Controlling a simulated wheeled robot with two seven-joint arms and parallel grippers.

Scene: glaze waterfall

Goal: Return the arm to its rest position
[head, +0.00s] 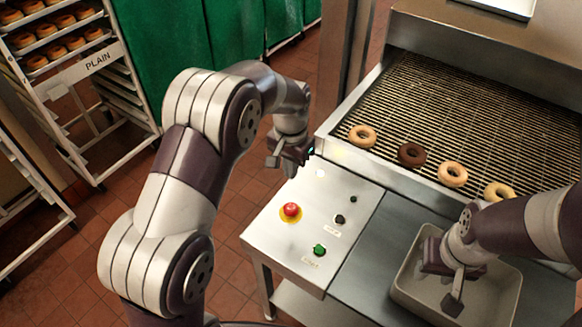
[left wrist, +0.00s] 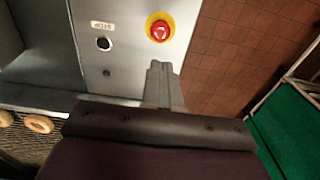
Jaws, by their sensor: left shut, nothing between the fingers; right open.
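My left gripper (head: 287,160) is in the air off the far left corner of the steel control panel (head: 333,268), beside the conveyor. Its fingers are shut and empty. In the left wrist view the closed fingers (left wrist: 160,82) point toward the panel edge, below the red stop button. My left arm is raised and bent across the middle-left of the head view. My right gripper (head: 453,283) is open and hangs over the grey bin at the lower right; its fingers are partly seen from above.
The panel has a red button (head: 291,210) on a yellow ring, a black button (head: 340,219) and a green button (head: 319,250). Several doughnuts lie along the front of the wire conveyor (head: 470,105). The grey bin (head: 408,270) stands right. A PLAIN rack (head: 98,62) stands left.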

